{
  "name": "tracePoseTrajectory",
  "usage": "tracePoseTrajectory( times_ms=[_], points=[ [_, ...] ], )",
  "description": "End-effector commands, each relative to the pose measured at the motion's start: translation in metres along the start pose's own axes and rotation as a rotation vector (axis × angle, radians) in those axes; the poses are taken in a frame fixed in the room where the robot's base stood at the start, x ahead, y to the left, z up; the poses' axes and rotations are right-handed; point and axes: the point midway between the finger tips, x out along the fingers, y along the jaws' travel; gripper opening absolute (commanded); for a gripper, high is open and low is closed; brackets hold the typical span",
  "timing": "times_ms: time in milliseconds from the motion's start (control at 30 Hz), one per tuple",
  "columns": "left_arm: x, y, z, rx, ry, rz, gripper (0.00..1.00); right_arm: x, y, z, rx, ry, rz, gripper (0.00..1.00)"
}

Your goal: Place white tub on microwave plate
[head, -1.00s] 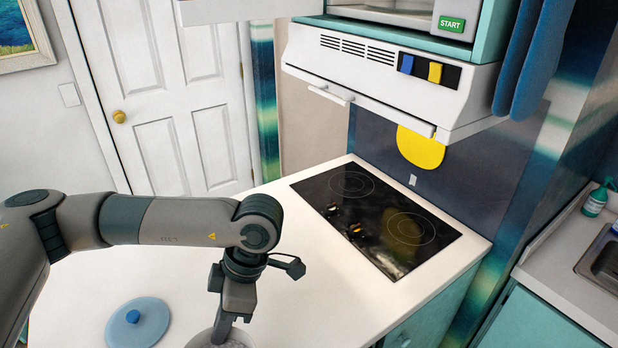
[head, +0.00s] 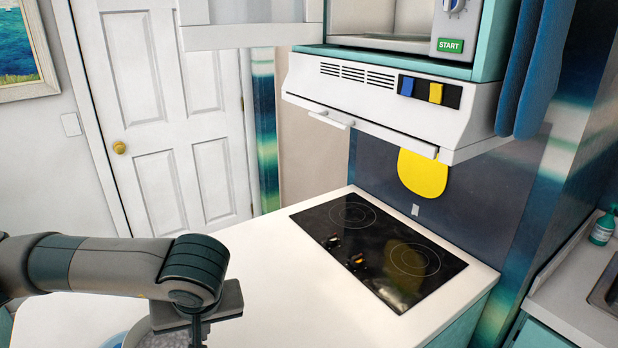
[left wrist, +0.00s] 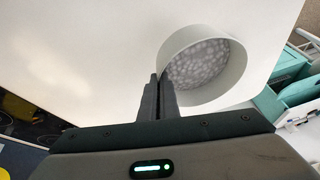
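The white tub is a round open tub with pale grainy contents. It shows at the bottom edge of the head view (head: 160,340), partly cut off, and in the left wrist view (left wrist: 237,68). My left gripper (left wrist: 158,82) has its fingers close together at the tub's rim and appears shut on its wall. In the head view my left wrist hides part of the tub. The microwave (head: 487,45) is at the top right with its door (head: 248,37) swung open to the left. Its inside shows only in part, and I cannot see the plate. My right gripper is out of view.
A white range hood (head: 390,100) juts out below the microwave. A black cooktop (head: 380,250) lies in the counter (head: 270,260). Blue mitts (head: 530,70) hang right of the microwave. The counter between my left arm and the cooktop is clear.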

Motion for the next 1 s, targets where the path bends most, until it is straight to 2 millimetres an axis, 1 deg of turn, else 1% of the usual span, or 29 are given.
tracePoseTrajectory(
  times_ms=[33, 200, 400, 600, 1000],
  points=[
    [0.002, -0.002, -0.003, 0.045, 0.008, 0.022, 0.00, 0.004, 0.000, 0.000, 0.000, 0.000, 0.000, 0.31],
    [0.001, -0.004, -0.011, 0.201, 0.026, 0.085, 0.00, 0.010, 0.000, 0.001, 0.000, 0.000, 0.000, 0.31],
    [0.000, -0.005, -0.016, 0.308, 0.038, 0.129, 0.00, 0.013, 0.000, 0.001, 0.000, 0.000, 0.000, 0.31],
    [-0.001, -0.005, -0.018, 0.338, 0.041, 0.140, 0.00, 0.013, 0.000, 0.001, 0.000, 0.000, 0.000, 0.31],
    [-0.001, -0.005, -0.018, 0.337, 0.041, 0.140, 0.00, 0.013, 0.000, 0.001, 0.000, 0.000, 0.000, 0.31]
  ],
)
